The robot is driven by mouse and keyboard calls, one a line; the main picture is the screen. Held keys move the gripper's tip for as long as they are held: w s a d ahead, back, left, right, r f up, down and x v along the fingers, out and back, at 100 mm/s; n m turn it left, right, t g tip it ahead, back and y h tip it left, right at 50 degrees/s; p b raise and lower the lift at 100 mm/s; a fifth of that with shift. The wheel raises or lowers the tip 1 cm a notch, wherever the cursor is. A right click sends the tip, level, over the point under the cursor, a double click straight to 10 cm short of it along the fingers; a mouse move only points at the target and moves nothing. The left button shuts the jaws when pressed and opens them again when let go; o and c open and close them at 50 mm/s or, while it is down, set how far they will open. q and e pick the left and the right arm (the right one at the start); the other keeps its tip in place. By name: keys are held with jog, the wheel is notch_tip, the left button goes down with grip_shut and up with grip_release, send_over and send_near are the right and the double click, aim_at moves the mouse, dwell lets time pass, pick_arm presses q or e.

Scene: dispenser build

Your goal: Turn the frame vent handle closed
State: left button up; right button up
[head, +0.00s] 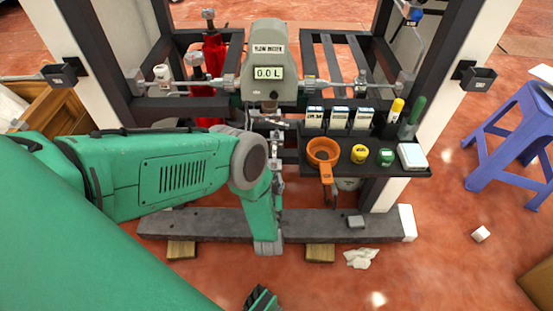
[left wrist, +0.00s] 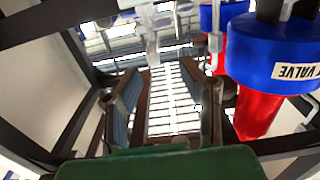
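In the left wrist view a blue collar (left wrist: 275,62) with a label ending in "T VALVE" sits on a red body (left wrist: 255,112), to the right of my fingers. My left gripper (left wrist: 165,98) is open, with its two fingers well apart and nothing held between them. A pale metal fitting (left wrist: 152,42) hangs ahead, above the gap. I cannot tell which part is the vent handle. In the head view my left arm crosses from the left, and its gripper is hidden. A dark and green part of mine (head: 262,300) shows at the bottom edge, perhaps the right gripper, its state unclear.
A flow meter (head: 268,65) reading "0.0 L" stands on the pipework. A black shelf (head: 375,168) carries an orange funnel cup (head: 323,151), small boxes and caps. Red cylinders (head: 213,55) stand behind the pipes. A grey beam (head: 190,224) lies in front; a purple stool (head: 520,125) stands right.

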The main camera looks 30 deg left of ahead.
aim_at(275, 154)
pick_arm(q)
jog(key=b+x, duration=0.1)
jog(key=x, duration=0.2)
jog(key=b+x, duration=0.1)
jog(key=x, duration=0.2)
jog(key=d+b+x, duration=0.1)
jog(key=x, duration=0.2)
jog(key=shift+w+r, duration=0.25)
jog(key=shift+w, duration=0.15)
jog(key=shift+w+a+f, duration=0.1)
jog(key=shift+a+f, duration=0.05)
jog(key=shift+a, duration=0.35)
jog(key=shift+d, duration=0.25)
jog(key=shift+d+r, duration=0.2)
jog(key=c, duration=0.7)
jog(key=shift+d, duration=0.15)
grip_shut()
pick_arm(e)
jog(key=f, duration=0.2)
jog(key=d+f, duration=0.1)
jog(key=f, duration=0.1)
jog(key=shift+d, duration=0.15)
